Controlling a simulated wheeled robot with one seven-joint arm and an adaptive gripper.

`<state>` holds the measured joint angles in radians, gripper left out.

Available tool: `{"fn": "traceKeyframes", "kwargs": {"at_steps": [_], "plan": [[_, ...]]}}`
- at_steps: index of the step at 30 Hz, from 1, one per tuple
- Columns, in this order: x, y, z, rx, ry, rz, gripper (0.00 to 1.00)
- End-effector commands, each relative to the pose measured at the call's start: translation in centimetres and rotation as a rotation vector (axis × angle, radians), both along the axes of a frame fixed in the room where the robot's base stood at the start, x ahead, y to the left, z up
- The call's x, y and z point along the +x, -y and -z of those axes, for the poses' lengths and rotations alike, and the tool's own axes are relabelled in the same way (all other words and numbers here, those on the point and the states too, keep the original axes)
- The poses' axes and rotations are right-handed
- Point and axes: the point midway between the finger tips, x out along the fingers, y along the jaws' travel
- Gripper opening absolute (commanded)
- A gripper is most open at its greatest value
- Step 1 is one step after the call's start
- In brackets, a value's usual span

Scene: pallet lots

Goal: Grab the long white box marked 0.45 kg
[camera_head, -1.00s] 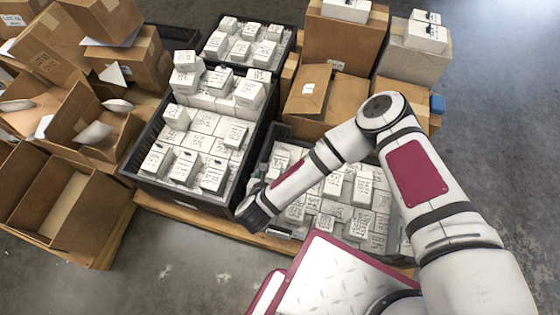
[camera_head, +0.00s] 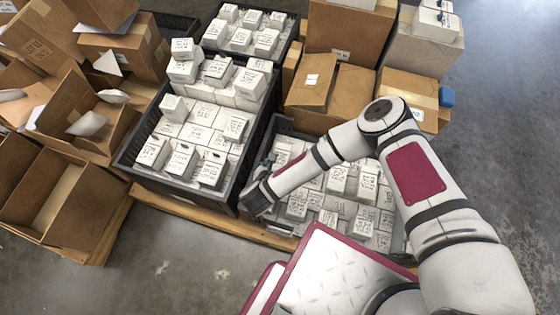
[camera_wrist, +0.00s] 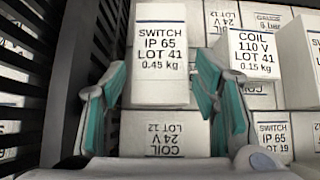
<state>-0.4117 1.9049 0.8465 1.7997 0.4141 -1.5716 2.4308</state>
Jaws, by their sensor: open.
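The long white box marked SWITCH IP 65 LOT 41 0.45 kg (camera_wrist: 160,55) stands out near the top middle of the wrist view, its printed face toward the camera. My gripper (camera_wrist: 162,88) is open, with one teal-padded finger on each side of this box. I cannot tell whether either pad touches it. In the head view my wrist hangs at the left side of the front right crate (camera_head: 283,124), and my arm hides part of that crate. I cannot make out the marked box there.
A white COIL 24 V box (camera_wrist: 164,138) lies below the marked box. A COIL 110 V 0.15 kg box (camera_wrist: 250,52) is close to the right finger. A dark slatted crate wall (camera_wrist: 62,75) runs along the left. Another filled black crate (camera_head: 128,168) stands left of my wrist.

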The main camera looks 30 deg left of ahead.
Motion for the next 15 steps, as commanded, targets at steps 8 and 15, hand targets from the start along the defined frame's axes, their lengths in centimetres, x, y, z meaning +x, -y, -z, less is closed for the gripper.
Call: {"fn": "traceKeyframes", "kwargs": {"at_steps": [8, 15], "plan": [[2.8, -0.7, 3.0, -0.001, 0.001, 0.001, 0.55], [3.5, -0.9, 3.6, -0.001, -0.001, -0.001, 0.55]]}}
